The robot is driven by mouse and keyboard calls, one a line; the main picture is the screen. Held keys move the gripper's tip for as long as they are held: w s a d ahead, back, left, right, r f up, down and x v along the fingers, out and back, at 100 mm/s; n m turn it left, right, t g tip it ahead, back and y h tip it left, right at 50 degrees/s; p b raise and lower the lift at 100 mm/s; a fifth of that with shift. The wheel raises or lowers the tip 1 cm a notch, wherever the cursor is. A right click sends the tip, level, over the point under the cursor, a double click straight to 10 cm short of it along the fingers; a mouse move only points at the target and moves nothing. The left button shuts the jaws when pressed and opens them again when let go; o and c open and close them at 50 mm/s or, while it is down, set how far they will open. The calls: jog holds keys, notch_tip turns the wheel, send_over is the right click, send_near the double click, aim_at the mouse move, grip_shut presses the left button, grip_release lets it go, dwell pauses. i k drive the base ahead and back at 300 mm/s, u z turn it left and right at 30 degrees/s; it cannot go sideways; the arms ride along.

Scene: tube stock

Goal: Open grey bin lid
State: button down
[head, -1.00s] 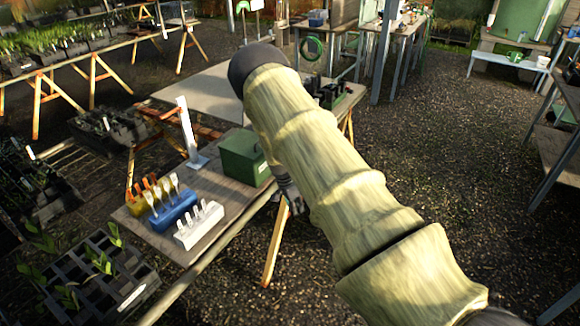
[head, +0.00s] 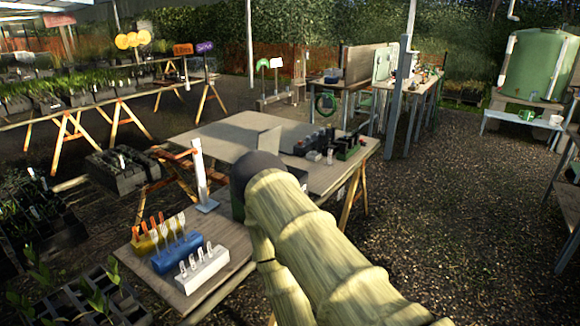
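I cannot make out a grey bin with certainty in the head view. A thin pale grey panel (head: 268,142) stands tilted on the table behind my arm; I cannot tell whether it is a lid. My arm reaches in from the lower right and bends in front of the table. My gripper is hidden behind it or out of frame.
Yellow (head: 146,243), blue (head: 178,254) and white (head: 203,269) holders with upright labels stand on the table's near end (head: 183,299). A white post (head: 199,176) rises behind them. Dark racks (head: 319,145) stand at the table's far right. Open gravel lies to the right.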

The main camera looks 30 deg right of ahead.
aim_at(268, 140)
jog(key=u, duration=0.5)
jog(key=k, duration=0.1)
jog(key=z, duration=1.1)
jog(key=i, duration=0.95)
jog(key=u, duration=0.1)
